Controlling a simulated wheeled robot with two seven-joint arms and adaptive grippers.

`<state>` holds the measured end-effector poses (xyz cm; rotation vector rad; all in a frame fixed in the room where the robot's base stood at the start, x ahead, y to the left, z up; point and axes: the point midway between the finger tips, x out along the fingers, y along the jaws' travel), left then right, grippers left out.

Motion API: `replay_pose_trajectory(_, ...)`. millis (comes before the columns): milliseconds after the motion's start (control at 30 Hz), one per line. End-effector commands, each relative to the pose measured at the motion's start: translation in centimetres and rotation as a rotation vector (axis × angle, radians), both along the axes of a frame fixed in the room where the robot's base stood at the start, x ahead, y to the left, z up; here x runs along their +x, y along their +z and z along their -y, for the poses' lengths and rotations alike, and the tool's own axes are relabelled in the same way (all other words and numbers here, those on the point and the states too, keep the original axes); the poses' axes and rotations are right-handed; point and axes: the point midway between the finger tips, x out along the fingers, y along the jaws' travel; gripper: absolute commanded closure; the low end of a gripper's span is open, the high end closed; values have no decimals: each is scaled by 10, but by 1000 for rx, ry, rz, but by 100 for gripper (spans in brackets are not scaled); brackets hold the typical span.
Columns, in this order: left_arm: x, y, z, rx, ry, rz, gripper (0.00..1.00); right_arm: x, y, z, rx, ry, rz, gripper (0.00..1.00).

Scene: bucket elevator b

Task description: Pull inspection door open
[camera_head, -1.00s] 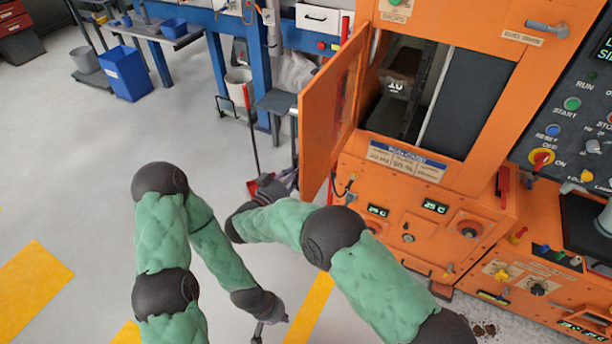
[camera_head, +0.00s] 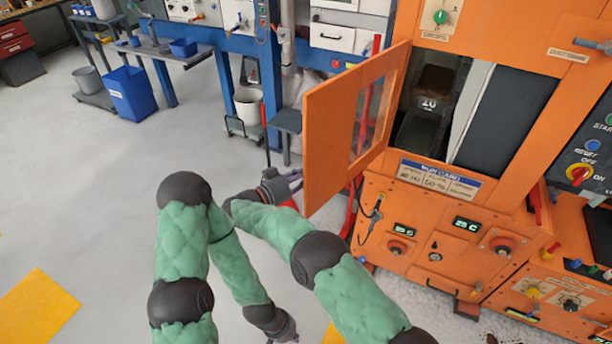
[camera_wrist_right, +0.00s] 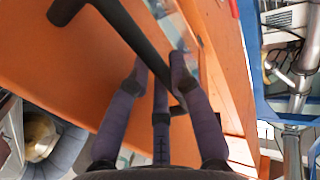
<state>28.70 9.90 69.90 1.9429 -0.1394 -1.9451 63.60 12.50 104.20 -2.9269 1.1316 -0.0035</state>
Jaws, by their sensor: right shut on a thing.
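The inspection door (camera_head: 340,130) is an orange panel with a window, swung out to the left of the machine's opening (camera_head: 430,105). In the right wrist view the door (camera_wrist_right: 70,60) fills much of the picture, with a dark bar handle (camera_wrist_right: 135,40) across it. My right gripper (camera_wrist_right: 163,85) has its fingers around this handle, shut on it. In the head view my right gripper (camera_head: 291,178) is at the door's lower left edge, the handle hidden behind the door. My left gripper (camera_head: 287,332) hangs low at the bottom, away from the door; its fingers are too unclear to judge.
The orange machine (camera_head: 400,225) stands at the right with knobs and displays. A blue bench, a white bucket (camera_head: 248,106) and a blue bin (camera_head: 131,94) stand behind.

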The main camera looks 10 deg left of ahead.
Motion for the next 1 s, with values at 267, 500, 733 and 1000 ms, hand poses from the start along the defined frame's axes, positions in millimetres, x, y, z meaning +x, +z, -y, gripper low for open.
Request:
replay_pose_trajectory(267, 0, 0, 0, 0, 0, 0, 100, 1, 1, 1, 1, -2, 1, 100)
replay_pose_trajectory(500, 0, 0, 0, 0, 0, 0, 100, 1, 1, 1, 1, -2, 1, 54)
replay_pose_trajectory(733, 0, 0, 0, 0, 0, 1, 100, 0, 2, 0, 1, -1, 1, 54)
replay_pose_trajectory(1000, 0, 0, 0, 0, 0, 0, 100, 1, 38, 1, 4, -2, 5, 54)
